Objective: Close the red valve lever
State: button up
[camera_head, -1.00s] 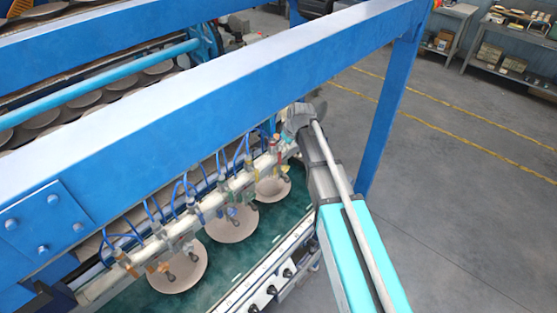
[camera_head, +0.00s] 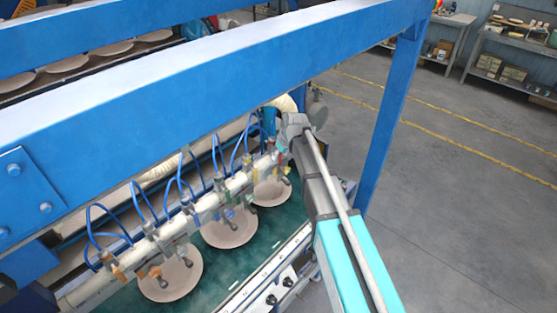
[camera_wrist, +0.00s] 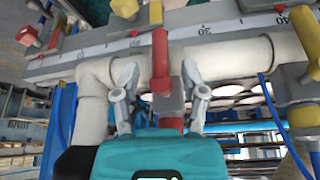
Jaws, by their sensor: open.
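The red valve lever (camera_wrist: 161,62) stands upright in the middle of the wrist view, on a grey valve body in front of a white pipe (camera_wrist: 232,58). My gripper (camera_wrist: 160,84) is open, with one grey finger on each side of the lever and valve. The fingers look apart from the lever; I cannot tell how deep the lever sits between them. In the head view my wrist (camera_head: 293,130) is at the far right end of the pipe row, and the fingertips and this lever cannot be made out clearly there.
A thin blue hose (camera_wrist: 268,112) hangs right of my gripper. A blue frame beam (camera_head: 230,95) crosses above the pipe row. Round plates (camera_head: 172,278) lie below on a green surface.

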jog(key=shift+w+a+f, duration=0.15)
jog(key=shift+f, duration=0.35)
jog(key=shift+b, duration=0.3)
grip_shut()
jog(key=shift+a, duration=0.1)
